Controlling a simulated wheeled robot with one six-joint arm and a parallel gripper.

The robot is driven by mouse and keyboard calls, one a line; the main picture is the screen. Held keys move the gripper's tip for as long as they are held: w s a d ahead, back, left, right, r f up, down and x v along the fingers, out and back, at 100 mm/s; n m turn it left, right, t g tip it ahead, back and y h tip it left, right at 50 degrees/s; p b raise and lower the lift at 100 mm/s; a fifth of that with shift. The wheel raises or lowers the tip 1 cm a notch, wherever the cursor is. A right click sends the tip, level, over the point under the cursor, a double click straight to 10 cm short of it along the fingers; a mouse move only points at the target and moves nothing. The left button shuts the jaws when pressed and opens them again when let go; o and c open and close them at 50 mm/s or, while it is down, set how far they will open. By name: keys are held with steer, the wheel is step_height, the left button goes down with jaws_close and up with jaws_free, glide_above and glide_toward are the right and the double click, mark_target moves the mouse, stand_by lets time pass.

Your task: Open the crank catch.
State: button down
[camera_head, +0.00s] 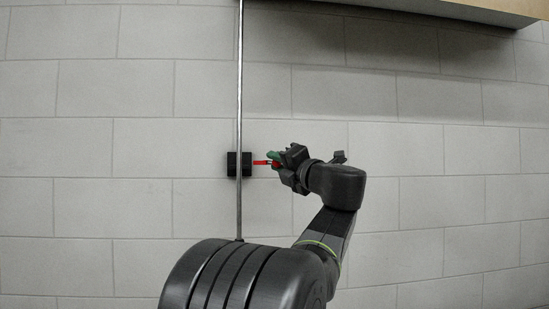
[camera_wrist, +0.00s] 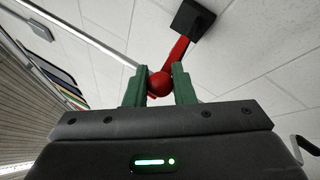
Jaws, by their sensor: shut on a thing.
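The crank catch is a black block (camera_head: 232,163) on the pale block wall, with a red crank arm (camera_head: 261,162) reaching right from it. In the wrist view the black block (camera_wrist: 192,17) is at the top, and the red arm (camera_wrist: 177,50) runs down from it to a red ball knob (camera_wrist: 159,83). My gripper (camera_head: 272,161) is at the free end of the red arm. Its green fingers (camera_wrist: 159,88) are closed on either side of the red knob. The fingers and gripper body hide part of the knob in the head view.
A thin metal rod (camera_head: 239,80) runs vertically in front of the black block. A wooden-edged shelf or cabinet (camera_head: 470,10) juts out at the top right. The wall (camera_head: 440,150) right of my arm is clear.

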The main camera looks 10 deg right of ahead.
stand_by(0.4)
steer(key=c, duration=1.3)
jaws_free()
steer(key=shift+w, duration=0.1)
steer(key=b+v, duration=0.2)
steer(key=v, duration=1.2)
steer(key=shift+w, duration=0.2)
steer(key=p+x, duration=0.2)
steer(key=x, duration=1.1)
steer(key=shift+w+a+r, duration=0.1)
steer(key=shift+w+a, duration=0.1)
